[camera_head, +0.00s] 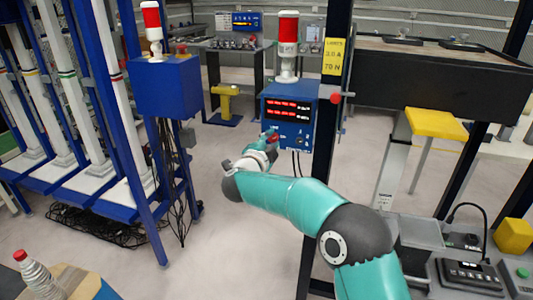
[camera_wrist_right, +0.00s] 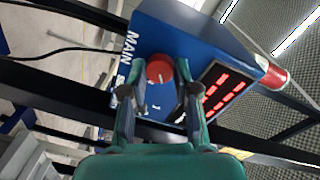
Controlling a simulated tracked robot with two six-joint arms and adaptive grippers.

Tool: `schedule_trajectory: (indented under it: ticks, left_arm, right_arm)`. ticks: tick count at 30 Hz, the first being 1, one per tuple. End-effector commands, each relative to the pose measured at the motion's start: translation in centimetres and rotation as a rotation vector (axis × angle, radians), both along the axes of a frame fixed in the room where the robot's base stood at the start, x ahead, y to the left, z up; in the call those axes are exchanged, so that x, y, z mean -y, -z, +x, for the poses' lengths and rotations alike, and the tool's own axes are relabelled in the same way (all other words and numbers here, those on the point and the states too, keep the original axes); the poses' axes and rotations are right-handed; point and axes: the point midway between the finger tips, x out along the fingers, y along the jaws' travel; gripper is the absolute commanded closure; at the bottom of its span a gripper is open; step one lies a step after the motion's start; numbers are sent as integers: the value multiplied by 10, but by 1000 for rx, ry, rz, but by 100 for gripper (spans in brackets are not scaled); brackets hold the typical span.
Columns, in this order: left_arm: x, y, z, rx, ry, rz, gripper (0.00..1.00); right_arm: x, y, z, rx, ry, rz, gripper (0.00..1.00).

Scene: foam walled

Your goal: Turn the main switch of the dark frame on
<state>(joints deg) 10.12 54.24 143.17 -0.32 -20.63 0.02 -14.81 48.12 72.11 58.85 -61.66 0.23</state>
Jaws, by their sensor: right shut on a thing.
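The main switch is a round red knob (camera_wrist_right: 159,67) on the face of a blue control box (camera_wrist_right: 165,35), with "MAIN" lettering beside it. In the head view the blue box (camera_head: 273,98) is fixed to the dark frame (camera_head: 323,155) and shows red lit digits. My right gripper (camera_wrist_right: 158,80) has its teal fingers on either side of the knob and is shut on it. In the head view my right gripper (camera_head: 271,137) reaches the lower left of the box, and the knob is mostly hidden there. A pale mark shows on the knob; its exact setting is unclear. My left gripper is not in view.
A red and white signal lamp (camera_head: 287,50) stands on the box. A second blue box (camera_head: 167,88) is on the blue frame at left. A red button (camera_head: 336,98) sits on the dark post. A black control unit (camera_head: 470,275) is at lower right. Floor between the frames is open.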

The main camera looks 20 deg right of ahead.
Motion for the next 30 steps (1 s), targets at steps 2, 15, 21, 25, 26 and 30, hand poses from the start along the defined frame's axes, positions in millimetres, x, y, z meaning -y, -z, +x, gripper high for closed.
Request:
schedule_trajectory:
  ticks: [2,15,21,25,26,30]
  left_arm:
    - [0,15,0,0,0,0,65]
    - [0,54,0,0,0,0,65]
    - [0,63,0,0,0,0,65]
    - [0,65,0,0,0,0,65]
    - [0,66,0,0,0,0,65]
    - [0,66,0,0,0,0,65]
  right_arm:
    - [2,0,0,53,0,58,100]
    - [4,-1,-1,259,2,366,100]
    - [5,-3,-1,315,2,450,100]
    - [5,-3,-1,336,2,481,100]
    - [5,-4,-1,339,2,486,100]
    - [6,-4,-1,347,4,500,100]
